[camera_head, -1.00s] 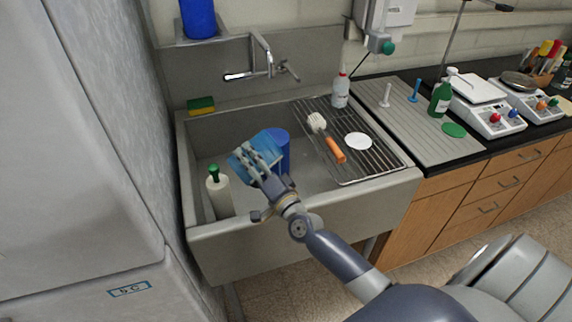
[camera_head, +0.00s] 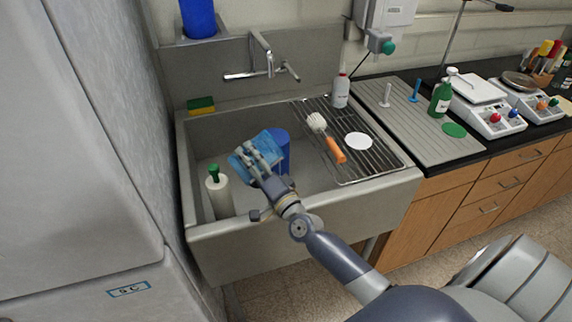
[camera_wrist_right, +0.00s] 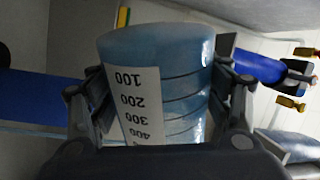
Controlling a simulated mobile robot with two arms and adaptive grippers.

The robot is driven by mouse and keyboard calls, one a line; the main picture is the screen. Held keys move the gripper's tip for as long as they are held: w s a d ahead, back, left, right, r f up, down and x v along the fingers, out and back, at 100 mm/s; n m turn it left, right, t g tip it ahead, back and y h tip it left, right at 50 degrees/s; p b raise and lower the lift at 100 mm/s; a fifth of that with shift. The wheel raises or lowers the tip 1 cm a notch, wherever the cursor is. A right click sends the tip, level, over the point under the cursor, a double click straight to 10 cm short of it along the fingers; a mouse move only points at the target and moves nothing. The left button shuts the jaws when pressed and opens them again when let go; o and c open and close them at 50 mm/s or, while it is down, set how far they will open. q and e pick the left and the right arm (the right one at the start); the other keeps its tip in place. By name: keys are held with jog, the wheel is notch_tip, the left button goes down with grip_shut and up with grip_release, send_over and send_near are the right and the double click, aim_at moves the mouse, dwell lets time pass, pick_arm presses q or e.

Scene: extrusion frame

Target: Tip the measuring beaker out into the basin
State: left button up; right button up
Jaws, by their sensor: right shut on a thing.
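My right gripper (camera_head: 258,163) is shut on the measuring beaker (camera_head: 244,165), a translucent blue vessel, and holds it over the left part of the basin (camera_head: 206,145). In the right wrist view the beaker (camera_wrist_right: 155,60) sits between both fingers, its white scale printed upside down. The beaker is tilted; whether liquid is inside or running out I cannot tell. The basin is a grey metal sink. My left gripper does not show.
A blue cylinder (camera_head: 281,150) stands in the basin right behind the beaker. A white bottle with a green cap (camera_head: 218,195) stands at left. A wire rack (camera_head: 375,160) with an orange-handled brush (camera_head: 334,149) covers the right side. The faucet (camera_head: 262,55) is behind.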

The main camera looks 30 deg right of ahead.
jog(key=shift+d+m+b, duration=0.45)
jog(key=shift+d+m, duration=0.35)
jog(key=shift+m, duration=0.3)
dwell(1.0)
jog(key=shift+d+f+m+h, duration=0.2)
jog(key=shift+d+m+h, duration=0.1)
jog(key=shift+m, duration=0.6)
dwell(0.6)
jog(key=shift+r, duration=0.1)
